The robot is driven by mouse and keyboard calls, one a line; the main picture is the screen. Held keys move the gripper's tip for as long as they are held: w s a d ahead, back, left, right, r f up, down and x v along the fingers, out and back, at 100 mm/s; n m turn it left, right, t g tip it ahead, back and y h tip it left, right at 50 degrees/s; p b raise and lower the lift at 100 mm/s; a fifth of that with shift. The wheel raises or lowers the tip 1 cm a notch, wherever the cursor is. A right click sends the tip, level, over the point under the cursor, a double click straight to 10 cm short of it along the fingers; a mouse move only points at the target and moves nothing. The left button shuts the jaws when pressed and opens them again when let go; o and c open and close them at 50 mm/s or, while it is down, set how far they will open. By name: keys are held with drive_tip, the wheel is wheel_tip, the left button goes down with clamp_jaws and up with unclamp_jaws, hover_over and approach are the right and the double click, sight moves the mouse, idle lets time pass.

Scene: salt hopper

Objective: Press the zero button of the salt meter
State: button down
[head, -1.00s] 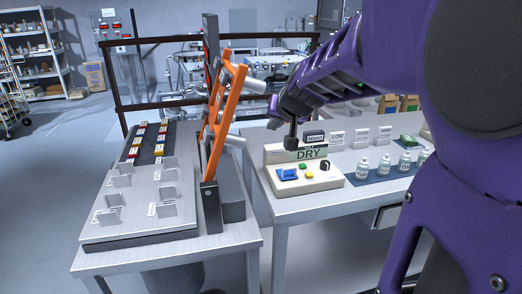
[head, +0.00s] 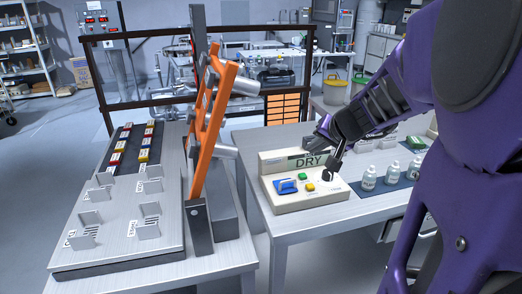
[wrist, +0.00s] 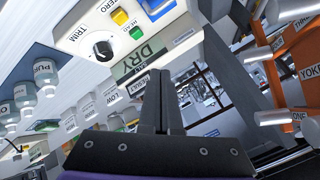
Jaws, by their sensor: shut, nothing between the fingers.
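The salt meter (head: 300,203) is a cream box on the right-hand table, with a raised display reading DRY (head: 308,162). Its sloped face carries a blue piece (head: 287,186), a green button (head: 303,176) and a yellow button (head: 310,187). In the wrist view the yellow button (wrist: 120,17) is beside the ZERO label (wrist: 109,5); the green button (wrist: 136,33) and black TRIM knob (wrist: 103,48) also show. My gripper (head: 330,177) is shut and empty near the meter's right end, covering the knob in the head view. Whether it touches the meter I cannot tell.
An orange frame (head: 207,125) on a dark post rises left of the meter. White bottles (head: 392,170) stand on a blue mat to the right, and labelled blocks are behind my gripper. The table strip in front of the meter is clear.

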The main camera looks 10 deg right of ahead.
drive_tip(key=shift+w+d+f, duration=0.15)
drive_tip(key=shift+d+f, duration=0.05)
drive_tip(key=shift+d, duration=0.2)
drive_tip(key=b, duration=0.5)
hover_over(310, 187)
drive_tip(key=f, duration=0.7)
drive_tip(key=shift+s+d+f, duration=0.1)
drive_tip(key=shift+s+f, duration=0.15)
drive_tip(key=shift+f, duration=0.65)
drive_tip(key=shift+f, duration=0.15)
idle(0.9)
drive_tip(key=shift+f, duration=0.3)
